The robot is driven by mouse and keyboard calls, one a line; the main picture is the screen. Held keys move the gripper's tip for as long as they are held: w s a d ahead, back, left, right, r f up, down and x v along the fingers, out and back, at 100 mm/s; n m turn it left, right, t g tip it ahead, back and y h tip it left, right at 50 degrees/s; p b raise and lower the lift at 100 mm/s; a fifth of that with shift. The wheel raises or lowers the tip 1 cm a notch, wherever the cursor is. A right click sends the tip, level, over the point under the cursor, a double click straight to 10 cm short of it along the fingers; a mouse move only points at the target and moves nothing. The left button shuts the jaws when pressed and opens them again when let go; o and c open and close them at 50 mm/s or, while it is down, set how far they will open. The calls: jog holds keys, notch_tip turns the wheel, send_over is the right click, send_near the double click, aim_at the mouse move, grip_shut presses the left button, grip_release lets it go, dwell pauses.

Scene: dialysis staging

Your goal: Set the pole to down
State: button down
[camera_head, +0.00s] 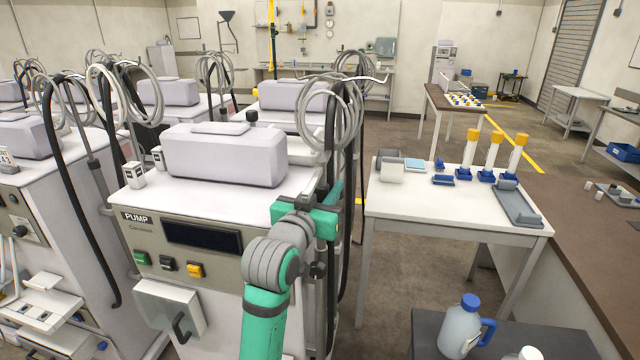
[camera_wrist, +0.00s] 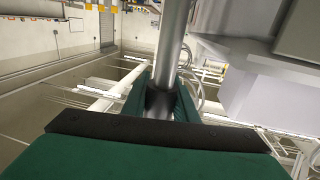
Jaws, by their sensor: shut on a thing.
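The grey metal pole (camera_wrist: 174,45) runs between my gripper's fingers in the wrist view. In the head view it stands upright at the right side of the white PUMP machine (camera_head: 225,205), with coiled grey tubes and black hoses hanging around it. The hoses and my arm partly hide it. My green gripper (camera_wrist: 162,103) is shut around the pole, at about the height of the machine's top. The gripper also shows in the head view (camera_head: 322,216). A black knob (camera_head: 317,270) sits below my gripper.
More similar machines stand to the left and behind. A white table (camera_head: 455,213) with blue-based, yellow-capped tubes and a grey tray (camera_head: 517,205) is to the right. A dark table with a blue-capped jug (camera_head: 460,325) is at lower right. Open floor lies beyond the white table.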

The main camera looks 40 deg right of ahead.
jog(key=c, duration=1.4)
grip_release()
jog(key=v, duration=1)
jog(key=shift+a, duration=0.4)
